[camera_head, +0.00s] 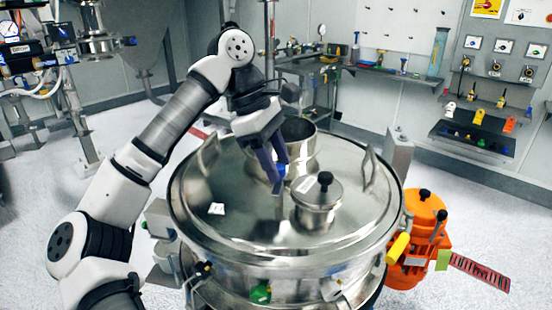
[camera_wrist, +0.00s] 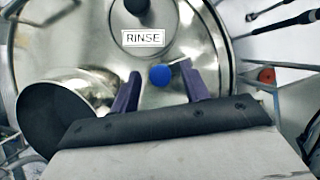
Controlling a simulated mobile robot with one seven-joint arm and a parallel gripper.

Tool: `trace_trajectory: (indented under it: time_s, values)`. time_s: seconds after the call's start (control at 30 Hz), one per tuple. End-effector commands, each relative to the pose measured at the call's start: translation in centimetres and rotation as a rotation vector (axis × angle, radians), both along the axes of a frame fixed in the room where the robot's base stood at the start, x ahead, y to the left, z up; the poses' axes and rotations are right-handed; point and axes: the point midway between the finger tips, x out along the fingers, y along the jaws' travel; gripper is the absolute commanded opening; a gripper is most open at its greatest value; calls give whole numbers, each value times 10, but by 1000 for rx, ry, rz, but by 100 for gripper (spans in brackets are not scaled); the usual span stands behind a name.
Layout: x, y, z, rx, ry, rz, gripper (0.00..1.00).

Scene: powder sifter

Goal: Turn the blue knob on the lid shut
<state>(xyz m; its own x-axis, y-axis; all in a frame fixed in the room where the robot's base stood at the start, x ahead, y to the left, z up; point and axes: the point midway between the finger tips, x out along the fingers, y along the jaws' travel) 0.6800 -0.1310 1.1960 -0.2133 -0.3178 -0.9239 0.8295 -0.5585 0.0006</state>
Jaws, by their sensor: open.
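The round metal lid (camera_head: 240,225) covers the large sifter vessel. The blue knob (camera_wrist: 160,76) shows as a small round blue cap on the lid, just below a white RINSE label (camera_wrist: 143,38) in the wrist view. In the head view only a bit of blue (camera_head: 281,168) shows between my fingers. My gripper (camera_head: 279,174) is open, pointing down over the lid. In the wrist view its two purple fingertips (camera_wrist: 160,70) appear on either side of the blue knob, with visible gaps. I cannot tell whether either finger touches it.
An open metal port (camera_head: 298,130) stands on the lid behind my gripper. A small pot-like cap with a black knob (camera_head: 325,179) stands to the right. Raised lid handles (camera_head: 369,168) rise near the rim. An orange motor (camera_head: 425,215) sits beside the vessel.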

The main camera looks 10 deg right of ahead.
Motion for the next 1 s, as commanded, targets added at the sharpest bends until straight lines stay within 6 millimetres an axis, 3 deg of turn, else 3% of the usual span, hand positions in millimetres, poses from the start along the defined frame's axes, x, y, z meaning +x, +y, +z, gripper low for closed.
trace_trajectory:
  time_s: [0.27, 0.6, 1.0]
  values:
    - [0, 0, -1, 0, 0, 0, 44]
    - [0, 0, -1, 0, 0, 0, 1]
    - [0, 1, -3, 1, -2, 89, 1]
